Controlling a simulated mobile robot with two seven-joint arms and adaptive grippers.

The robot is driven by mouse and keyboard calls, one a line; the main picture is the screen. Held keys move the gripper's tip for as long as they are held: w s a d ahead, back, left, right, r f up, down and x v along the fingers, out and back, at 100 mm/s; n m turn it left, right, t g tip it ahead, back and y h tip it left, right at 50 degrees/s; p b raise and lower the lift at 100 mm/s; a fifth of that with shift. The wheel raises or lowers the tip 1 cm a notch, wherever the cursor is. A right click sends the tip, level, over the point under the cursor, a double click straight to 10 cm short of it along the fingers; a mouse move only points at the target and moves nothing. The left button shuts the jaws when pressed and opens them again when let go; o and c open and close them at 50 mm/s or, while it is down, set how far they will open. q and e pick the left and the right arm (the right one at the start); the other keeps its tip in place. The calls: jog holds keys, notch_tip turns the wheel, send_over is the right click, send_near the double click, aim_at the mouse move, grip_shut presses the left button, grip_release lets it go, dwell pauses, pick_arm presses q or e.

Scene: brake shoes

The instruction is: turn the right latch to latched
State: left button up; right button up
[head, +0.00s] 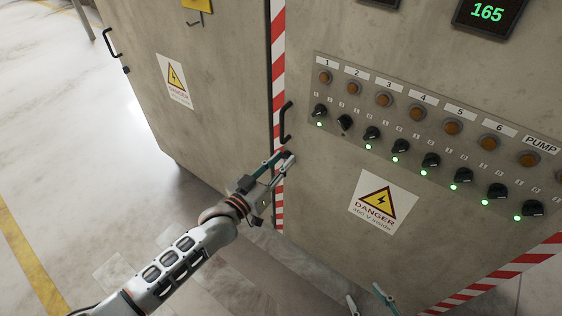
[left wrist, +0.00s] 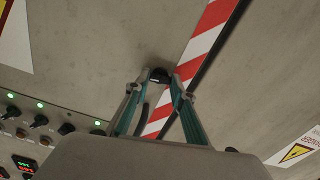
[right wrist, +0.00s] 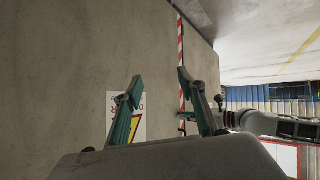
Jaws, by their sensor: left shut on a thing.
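The right latch is a small black knob (head: 287,153) on the grey cabinet door, beside the red-and-white striped edge and just below a black door handle (head: 286,121). My left gripper (head: 284,160) is shut on this latch, and its fingers partly hide it. In the left wrist view the latch (left wrist: 159,74) sits between the two fingertips (left wrist: 160,80), with a pale mark on it. Its exact turn is hard to tell. My right gripper (head: 369,297) is open and empty at the bottom of the head view. Its spread fingers (right wrist: 160,84) also show in the right wrist view.
A panel (head: 430,130) with several black knobs, green lights and orange buttons is on the right door. Danger signs are on the right door (head: 383,203) and left door (head: 174,79). The left door has another black handle (head: 111,43). Floor is free at left.

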pick_arm(q)
jog(key=n, duration=0.3)
jog(key=shift+n, duration=0.3)
jog(key=n, duration=1.1)
jog(key=shift+f, duration=0.1)
jog(key=shift+n, duration=0.5)
pick_arm(e)
jog(key=shift+f, duration=0.1)
jog(key=shift+s+f, duration=0.1)
pick_arm(q)
jog(key=o, duration=1.1)
pick_arm(e)
jog(key=shift+f, duration=0.1)
